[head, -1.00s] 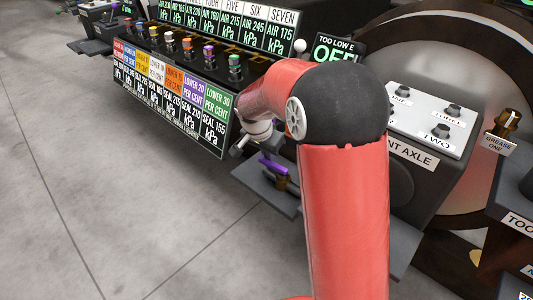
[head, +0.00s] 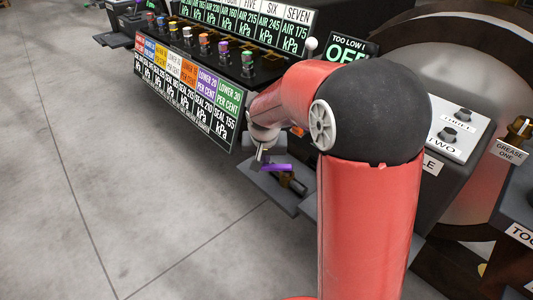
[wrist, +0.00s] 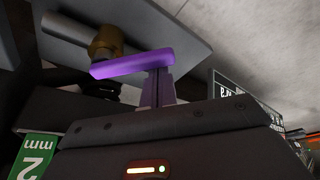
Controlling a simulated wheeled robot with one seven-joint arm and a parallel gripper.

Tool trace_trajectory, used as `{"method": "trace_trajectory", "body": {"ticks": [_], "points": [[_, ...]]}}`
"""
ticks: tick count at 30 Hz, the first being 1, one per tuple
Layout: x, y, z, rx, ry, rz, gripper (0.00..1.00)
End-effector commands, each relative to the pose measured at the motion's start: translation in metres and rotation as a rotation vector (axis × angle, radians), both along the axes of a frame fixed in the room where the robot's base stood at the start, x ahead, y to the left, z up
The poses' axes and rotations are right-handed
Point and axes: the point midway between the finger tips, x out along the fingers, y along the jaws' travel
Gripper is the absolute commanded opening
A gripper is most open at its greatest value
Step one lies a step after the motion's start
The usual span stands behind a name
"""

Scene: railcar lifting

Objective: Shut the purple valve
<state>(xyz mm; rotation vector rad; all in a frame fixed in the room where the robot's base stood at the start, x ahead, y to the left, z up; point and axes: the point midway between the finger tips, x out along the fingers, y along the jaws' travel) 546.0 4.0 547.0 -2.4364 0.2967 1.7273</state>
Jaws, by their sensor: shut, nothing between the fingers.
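The purple valve has a flat purple lever (head: 275,167) on a brass body (head: 293,184), on a grey plate low beside the panel. In the wrist view the lever (wrist: 130,64) lies crosswise, its brass body (wrist: 106,42) joined to a grey pipe. My gripper (head: 261,153) is shut and empty, beside the lever's left end in the head view. In the wrist view the shut fingers (wrist: 158,86) overlap the lever's right end and look purple-tinted. I cannot tell for certain whether they touch it. My arm hides part of the area behind the valve.
A labelled panel (head: 185,92) with several coloured knobs stands behind and left of the valve. An axle console (head: 455,135) is at the right, partly behind my arm. A green label (wrist: 37,157) shows in the wrist view. Grey floor (head: 110,200) lies open at the left.

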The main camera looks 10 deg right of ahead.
Motion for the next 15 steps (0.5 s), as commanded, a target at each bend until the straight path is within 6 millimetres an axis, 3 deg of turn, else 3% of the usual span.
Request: {"method": "trace_trajectory", "body": {"ticks": [11, 15], "points": [[-0.023, 0.006, 0.001, 0.003, 0.000, 0.350, 0.00], [-0.031, 0.008, 0.000, 0.000, 0.000, 0.367, 0.00]]}}
